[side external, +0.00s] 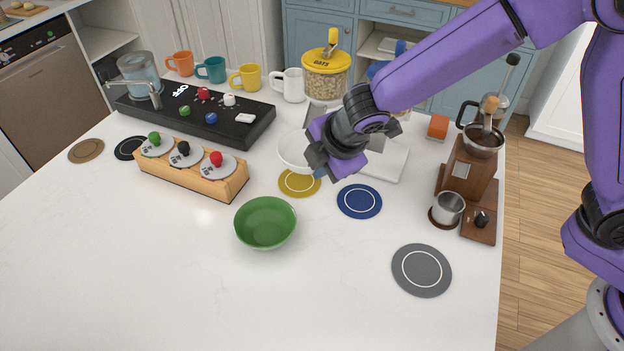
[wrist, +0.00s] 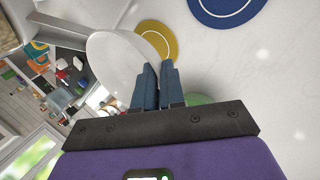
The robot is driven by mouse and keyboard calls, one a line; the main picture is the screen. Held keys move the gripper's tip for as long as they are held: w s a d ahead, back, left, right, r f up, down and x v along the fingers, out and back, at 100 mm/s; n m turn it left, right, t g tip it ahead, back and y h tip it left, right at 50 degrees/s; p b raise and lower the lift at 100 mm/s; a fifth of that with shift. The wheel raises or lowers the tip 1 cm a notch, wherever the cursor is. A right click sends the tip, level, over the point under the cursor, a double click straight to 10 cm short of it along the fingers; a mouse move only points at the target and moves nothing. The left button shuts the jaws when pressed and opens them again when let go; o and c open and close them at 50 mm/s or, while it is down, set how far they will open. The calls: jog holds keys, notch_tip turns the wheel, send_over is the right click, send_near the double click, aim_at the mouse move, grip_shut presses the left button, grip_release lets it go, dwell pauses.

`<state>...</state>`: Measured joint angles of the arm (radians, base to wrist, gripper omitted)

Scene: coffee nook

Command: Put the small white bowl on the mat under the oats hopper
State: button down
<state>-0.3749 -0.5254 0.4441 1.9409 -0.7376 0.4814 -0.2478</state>
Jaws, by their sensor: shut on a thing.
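The small white bowl (side external: 293,152) is held in the air by its rim, over the far side of the yellow mat (side external: 300,183). My gripper (side external: 316,160) is shut on the bowl's near right side. In the wrist view the bowl (wrist: 108,55) extends left of my closed fingers (wrist: 156,82), and it covers part of the yellow mat (wrist: 168,34). The oats hopper (side external: 326,75), clear with a yellow lid and labelled OATS, stands behind the bowl. My gripper and the bowl hide the area below the hopper.
A green bowl (side external: 265,223) stands in front of the yellow mat. A blue mat (side external: 359,201) and a grey mat (side external: 421,270) lie to the right. A wooden rack (side external: 190,175) is at left, mugs (side external: 290,84) stand behind, and a coffee grinder (side external: 468,180) is at right. The front counter is clear.

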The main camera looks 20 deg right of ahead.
jog(key=shift+w+a+f, duration=0.3)
jog(key=shift+w+f, duration=0.1)
jog(key=shift+f, duration=0.15)
jog(key=shift+w+a+f, duration=0.25)
jog(key=shift+w+f, duration=0.1)
jog(key=shift+f, duration=1.7)
jog(key=shift+f, duration=0.15)
jog(key=c, duration=1.2)
grip_release()
jog(key=shift+s+r, duration=0.2)
jog(key=shift+r, duration=0.35)
jog(key=v, duration=1.1)
jog(key=shift+s, duration=0.15)
